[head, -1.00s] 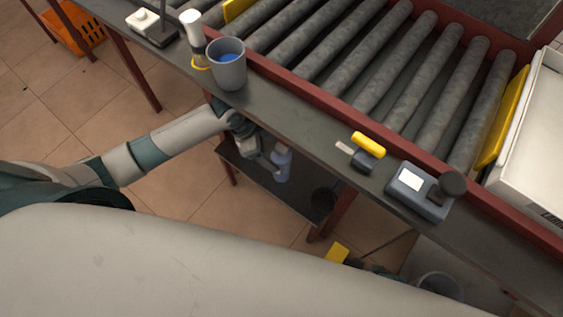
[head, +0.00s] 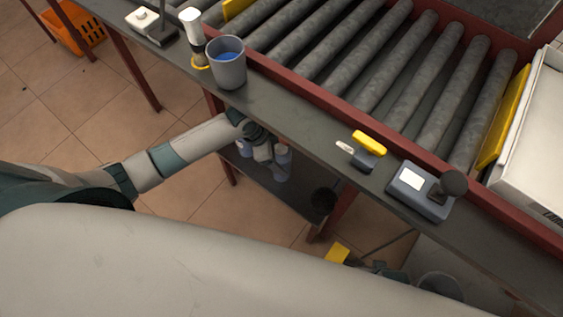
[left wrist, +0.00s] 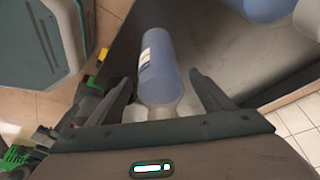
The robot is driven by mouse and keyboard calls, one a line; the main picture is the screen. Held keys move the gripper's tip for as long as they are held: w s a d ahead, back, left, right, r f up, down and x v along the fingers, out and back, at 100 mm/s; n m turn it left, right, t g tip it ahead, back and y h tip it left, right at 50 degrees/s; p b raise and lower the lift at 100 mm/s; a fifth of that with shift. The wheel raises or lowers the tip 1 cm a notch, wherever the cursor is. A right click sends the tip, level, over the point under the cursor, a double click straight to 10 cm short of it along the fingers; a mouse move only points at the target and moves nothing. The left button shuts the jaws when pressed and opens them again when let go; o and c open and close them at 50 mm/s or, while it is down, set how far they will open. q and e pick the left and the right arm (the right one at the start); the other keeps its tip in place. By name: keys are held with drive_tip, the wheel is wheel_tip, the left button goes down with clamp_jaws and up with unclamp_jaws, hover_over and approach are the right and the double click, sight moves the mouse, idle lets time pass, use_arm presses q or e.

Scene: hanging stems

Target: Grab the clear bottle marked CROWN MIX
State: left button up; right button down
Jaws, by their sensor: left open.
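In the left wrist view a bluish, see-through bottle (left wrist: 156,55) with a small white label lies between the two fingers of my left gripper (left wrist: 160,82). The fingers are open, one on each side, with gaps. The label is too small to read, so I cannot tell whether it says CROWN MIX. In the head view this bottle (head: 283,164) stands on the low shelf under the bench, beside my left gripper (head: 268,156). A second bluish bottle (head: 245,148) shows left of the gripper, partly hidden.
The dark low shelf (head: 262,187) lies under the bench edge (head: 290,128), close above my left wrist. More bluish bottles (left wrist: 262,8) show at the wrist view's upper right. A red leg (head: 340,212) is nearby.

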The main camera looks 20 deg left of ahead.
drive_tip(key=shift+s+f, duration=0.15)
drive_tip(key=shift+s, duration=0.1)
use_arm(q)
drive_tip(key=c, duration=1.8)
drive_tip(key=shift+w+r, duration=0.1)
clamp_jaws()
drive_tip(key=shift+r, duration=0.15)
